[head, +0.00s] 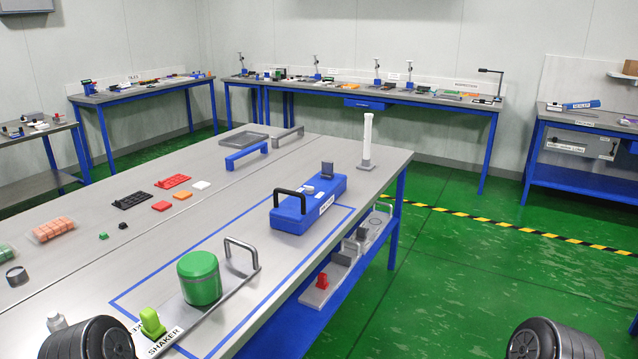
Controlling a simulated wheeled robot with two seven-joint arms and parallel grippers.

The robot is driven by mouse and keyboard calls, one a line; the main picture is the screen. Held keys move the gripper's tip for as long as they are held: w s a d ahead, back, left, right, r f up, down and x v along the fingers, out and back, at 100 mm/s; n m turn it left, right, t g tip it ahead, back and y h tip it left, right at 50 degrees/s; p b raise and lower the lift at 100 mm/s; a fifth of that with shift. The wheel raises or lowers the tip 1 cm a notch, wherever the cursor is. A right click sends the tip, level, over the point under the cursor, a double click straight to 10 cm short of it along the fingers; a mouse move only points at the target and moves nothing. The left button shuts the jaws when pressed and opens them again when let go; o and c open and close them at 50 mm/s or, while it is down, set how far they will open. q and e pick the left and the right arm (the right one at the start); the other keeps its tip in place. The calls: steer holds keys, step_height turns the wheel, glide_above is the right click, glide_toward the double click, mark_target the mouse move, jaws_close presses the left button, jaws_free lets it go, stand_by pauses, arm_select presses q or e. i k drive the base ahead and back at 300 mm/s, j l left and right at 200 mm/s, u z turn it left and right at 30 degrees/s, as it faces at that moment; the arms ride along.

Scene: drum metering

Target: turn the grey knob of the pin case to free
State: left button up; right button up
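A blue case (297,218) with a black carrying handle lies on the long grey table, inside a blue outlined area. It looks like the pin case. The knob's setting cannot be told from here. Only dark rounded parts of my arms show at the bottom left and bottom right corners. Neither gripper's fingers are in view, and nothing of mine touches the case.
On the table (230,190), a shaker base (215,312) with a green drum, grey handle and light green knob stands nearer me. A white column (367,138) stands beyond the case. A lower shelf (290,330) holds fixtures, including a red knob. Green floor is free at right.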

mark_target(309, 189)
steer(key=i+l+z, duration=0.2)
steer(key=i+l, duration=0.5)
steer(key=i+l+z, duration=0.2)
steer(key=i+l, duration=0.4)
steer(key=i, duration=0.25)
